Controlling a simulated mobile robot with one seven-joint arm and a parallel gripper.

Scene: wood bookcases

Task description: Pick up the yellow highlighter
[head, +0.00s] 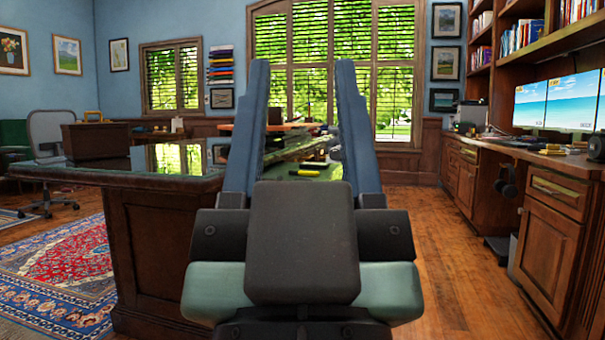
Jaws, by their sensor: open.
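A small yellow object (304,173) that looks like the highlighter lies on a green surface seen between my fingers. It is small in the head view, so its exact shape is hard to tell. My gripper (302,68) fills the middle of the view, with its two blue-grey fingers wide apart and pointing away. Nothing is held between them. The yellow object is some distance beyond the gripper, and the gripper body hides the area below it.
A dark desk with a glossy top (130,172) stands close on the left. A wooden counter (530,152) with monitors and drawers runs along the right. Headphones (507,180) hang at its side. Bare wood floor (455,260) is open between them. A patterned rug (60,260) lies at left.

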